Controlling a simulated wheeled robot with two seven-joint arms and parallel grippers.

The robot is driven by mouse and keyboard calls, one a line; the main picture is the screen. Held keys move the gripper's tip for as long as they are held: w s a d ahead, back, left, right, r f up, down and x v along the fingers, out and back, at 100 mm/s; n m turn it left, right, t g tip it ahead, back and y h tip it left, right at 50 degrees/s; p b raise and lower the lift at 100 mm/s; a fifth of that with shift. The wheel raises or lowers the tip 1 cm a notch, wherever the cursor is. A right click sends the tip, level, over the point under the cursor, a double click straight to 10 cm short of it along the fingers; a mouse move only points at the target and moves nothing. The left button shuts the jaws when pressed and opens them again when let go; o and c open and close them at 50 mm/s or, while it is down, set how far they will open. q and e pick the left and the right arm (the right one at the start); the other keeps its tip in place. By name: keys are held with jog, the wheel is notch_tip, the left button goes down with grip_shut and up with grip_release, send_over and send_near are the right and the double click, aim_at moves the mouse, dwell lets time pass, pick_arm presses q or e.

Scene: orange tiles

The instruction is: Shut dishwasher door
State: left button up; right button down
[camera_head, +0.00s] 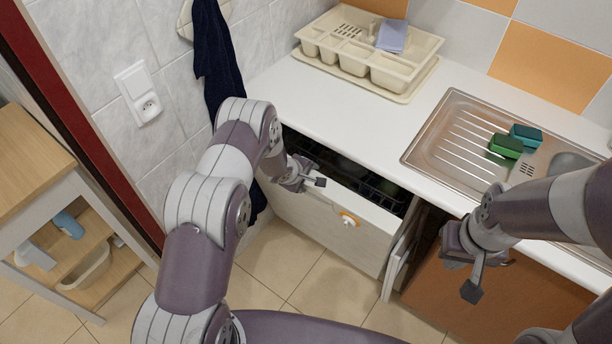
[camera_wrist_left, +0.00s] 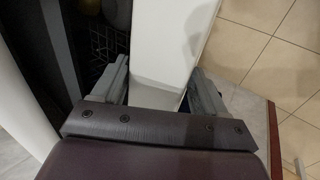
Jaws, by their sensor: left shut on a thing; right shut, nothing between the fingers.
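The dishwasher door (camera_head: 318,232) is a pale panel under the counter, tilted partly open. A dark gap with the rack (camera_head: 375,185) shows between its top edge and the counter. In the left wrist view the door's white edge (camera_wrist_left: 170,40) runs between the fingers. My left gripper (camera_head: 312,182) is shut on this top edge, near its left part; it also shows in the left wrist view (camera_wrist_left: 160,85). My right gripper (camera_head: 474,275) is shut and empty, in front of the brown cabinet, right of the door.
A dark towel (camera_head: 215,60) hangs at the wall. A wooden shelf cart (camera_head: 30,150) stands left. The tiled floor (camera_head: 285,275) before the door is clear.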

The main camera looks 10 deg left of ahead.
pick_arm(q)
jog(key=shift+w+r, duration=0.2)
jog(key=o, duration=1.2)
jog(key=shift+s, duration=0.1)
jog(key=shift+f, duration=0.1)
jog(key=shift+s, duration=0.1)
jog(key=v, duration=1.2)
jog(key=shift+s+r, duration=0.2)
jog(key=shift+r, duration=0.1)
